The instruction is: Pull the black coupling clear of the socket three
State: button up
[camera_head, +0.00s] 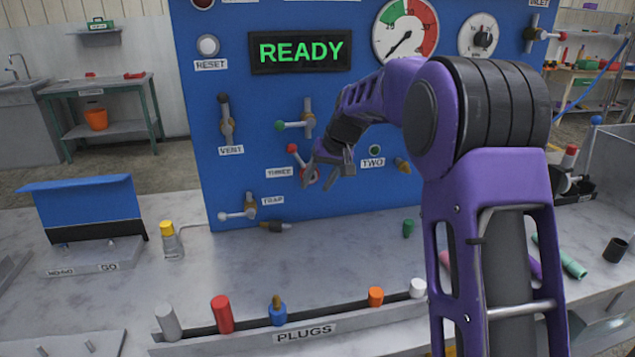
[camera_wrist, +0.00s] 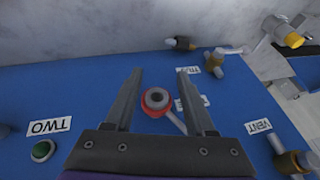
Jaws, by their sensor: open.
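My gripper (camera_head: 334,162) is open and empty in front of the blue panel, by the THREE label (camera_head: 279,172). In the wrist view its two fingers (camera_wrist: 163,103) show on either side of a red ring (camera_wrist: 147,109) with a dark grey round centre, the fitting at socket three. The fingers look apart from it. I cannot tell whether the dark centre is the black coupling's end or the socket itself. A separate dark fitting (camera_head: 275,226) is low by the panel below the TRAP label; it also shows in the wrist view (camera_wrist: 180,43).
The TRAP valve (camera_head: 248,208), VENT valve (camera_head: 226,122) and green-knobbed lever (camera_head: 282,125) stick out of the panel. A PLUGS rack (camera_head: 345,325) stands in front. My arm hides part of the right side.

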jog(key=p+v, duration=0.2)
jog(key=v, duration=1.4)
jog(key=shift+r, duration=0.3)
jog(key=shift+o, duration=0.4)
jog(key=shift+s+d+r, duration=0.1)
jog(key=shift+s+r, duration=0.05)
jog(key=shift+s, duration=0.05)
jog(key=m+y+p, duration=0.2)
jog(key=m+y, duration=0.2)
jog(key=m, duration=2.2)
send_near(290, 226)
jog(key=b+x, duration=0.1)
jog(key=x, duration=0.7)
jog(key=shift+a+f, duration=0.2)
jog(key=shift+f, duration=0.1)
grip_shut()
jog(key=shift+w, duration=0.1)
